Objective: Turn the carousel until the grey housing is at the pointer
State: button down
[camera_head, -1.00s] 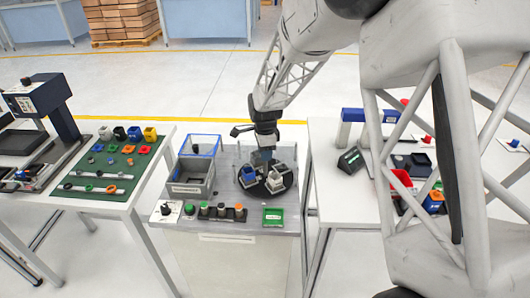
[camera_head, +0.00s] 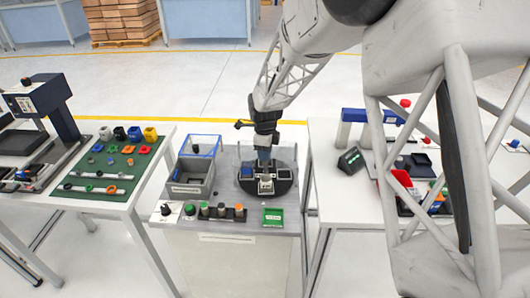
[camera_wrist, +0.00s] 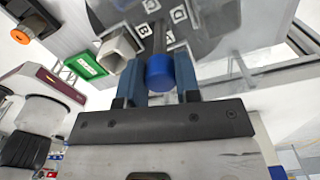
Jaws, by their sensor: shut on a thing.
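The carousel is a dark round disc (camera_head: 285,187) on the grey bench top. A pale grey housing (camera_head: 266,186) stands on its front part, and a blue part (camera_head: 246,171) sits on its left. In the wrist view, the grey housing is an open square block (camera_wrist: 117,50) left of my fingers, and lettered tags (camera_wrist: 143,27) show on the disc. My gripper (camera_head: 264,163) is over the carousel. In the wrist view my gripper (camera_wrist: 161,84) is shut around a blue-capped post (camera_wrist: 160,72) rising from the disc. I cannot make out the pointer.
A grey bin (camera_head: 190,187) stands left of the carousel. Side tables with parts stand left (camera_head: 105,205) and right (camera_head: 340,208).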

jog(key=shift+m, duration=0.4)
dwell(0.3)
jog(key=c, duration=0.8)
grip_release()
jog(key=shift+r, duration=0.15)
jog(key=shift+r, duration=3.75)
